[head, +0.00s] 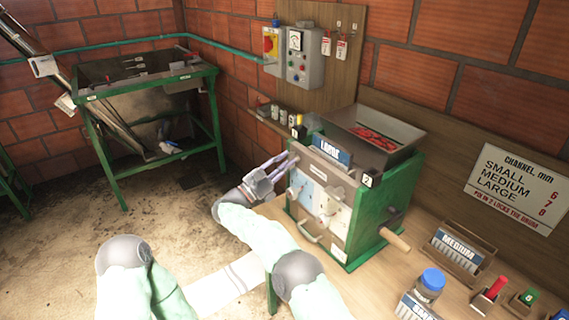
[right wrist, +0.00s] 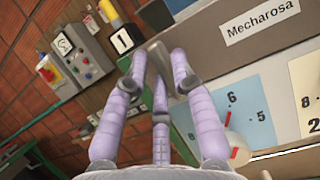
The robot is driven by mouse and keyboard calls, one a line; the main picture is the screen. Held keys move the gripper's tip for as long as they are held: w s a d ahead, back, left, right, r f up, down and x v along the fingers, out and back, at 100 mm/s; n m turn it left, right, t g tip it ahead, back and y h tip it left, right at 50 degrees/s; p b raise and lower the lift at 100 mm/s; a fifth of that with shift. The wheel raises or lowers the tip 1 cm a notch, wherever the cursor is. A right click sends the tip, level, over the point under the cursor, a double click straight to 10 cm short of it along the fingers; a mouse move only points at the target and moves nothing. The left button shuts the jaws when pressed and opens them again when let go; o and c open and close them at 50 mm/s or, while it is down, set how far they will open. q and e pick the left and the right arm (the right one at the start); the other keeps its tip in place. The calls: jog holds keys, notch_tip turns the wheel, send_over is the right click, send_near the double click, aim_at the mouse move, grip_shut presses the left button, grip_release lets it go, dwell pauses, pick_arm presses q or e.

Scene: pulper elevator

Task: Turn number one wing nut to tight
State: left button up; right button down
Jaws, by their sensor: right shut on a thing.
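The pulper (head: 355,215) is a green machine on the bench, with a dial panel facing my right arm. A number 1 tag (head: 296,133) stands at its upper left edge; it also shows in the right wrist view (right wrist: 122,40). My right gripper (head: 284,165) is at the machine's left edge, just below this tag. In the right wrist view its lilac fingers (right wrist: 160,62) are closed around a grey metal piece, the number one wing nut (right wrist: 157,56), which they partly hide. Its tightness cannot be told. My left gripper is out of view.
A number 2 tag (head: 368,180) is at the machine's right corner. A wooden handle (head: 395,239) sticks out at right. A control box (head: 305,55) hangs behind. A jar (head: 429,285) and a MEDIUM rack (head: 457,252) stand on the bench.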

jog(key=shift+f, duration=0.1)
jog(key=c, duration=1)
grip_release()
jog(key=v, duration=1.2)
